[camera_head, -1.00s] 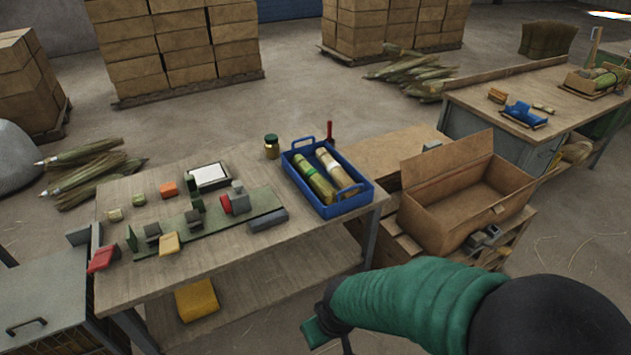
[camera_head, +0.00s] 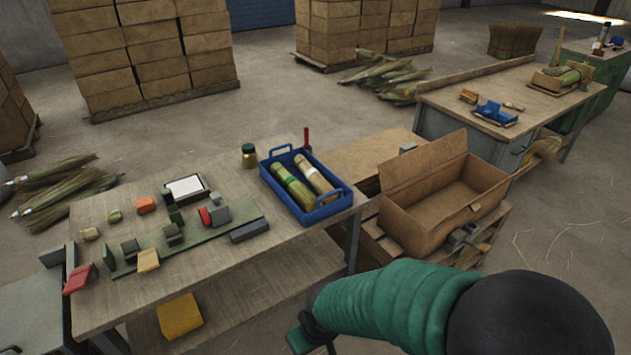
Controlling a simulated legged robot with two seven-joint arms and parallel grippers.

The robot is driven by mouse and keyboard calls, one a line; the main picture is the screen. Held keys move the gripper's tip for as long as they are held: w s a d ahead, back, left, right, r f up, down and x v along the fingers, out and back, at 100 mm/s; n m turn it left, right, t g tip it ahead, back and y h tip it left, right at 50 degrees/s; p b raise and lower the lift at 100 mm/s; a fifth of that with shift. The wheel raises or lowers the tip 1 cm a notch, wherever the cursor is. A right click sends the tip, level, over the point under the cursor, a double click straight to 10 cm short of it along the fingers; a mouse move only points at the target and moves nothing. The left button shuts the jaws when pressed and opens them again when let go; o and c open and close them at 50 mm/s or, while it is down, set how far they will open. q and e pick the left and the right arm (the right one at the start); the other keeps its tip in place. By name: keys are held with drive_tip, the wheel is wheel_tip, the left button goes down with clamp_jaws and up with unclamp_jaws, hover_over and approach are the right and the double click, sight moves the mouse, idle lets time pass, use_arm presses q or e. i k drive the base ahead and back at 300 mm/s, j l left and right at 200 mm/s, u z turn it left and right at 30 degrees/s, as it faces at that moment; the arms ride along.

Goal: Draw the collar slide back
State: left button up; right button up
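A long green fixture (camera_head: 190,243) lies on the near workbench, with small grey blocks and dark green uprights along it. A grey block (camera_head: 220,214) with a red part (camera_head: 205,216) stands near its right end. A darker grey block (camera_head: 173,234) stands near its middle and another (camera_head: 130,248) near its left end. I cannot tell which of these is the collar slide. My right arm, in a green sleeve, enters at the lower right. My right gripper (camera_head: 303,342) is partly seen at the bottom edge, well away from the fixture; its fingers are unclear. My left gripper is out of view.
A blue tray (camera_head: 332,208) with two bundles sits at the bench's right end, beside a jar (camera_head: 249,156). A yellow block (camera_head: 149,260), red block (camera_head: 77,279) and grey bar (camera_head: 249,232) lie near the fixture. An open cardboard box (camera_head: 415,230) stands to the right.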

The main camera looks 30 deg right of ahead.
sight(216, 213)
drive_tip(key=i, duration=1.3)
drive_tip(key=l+z, duration=0.05)
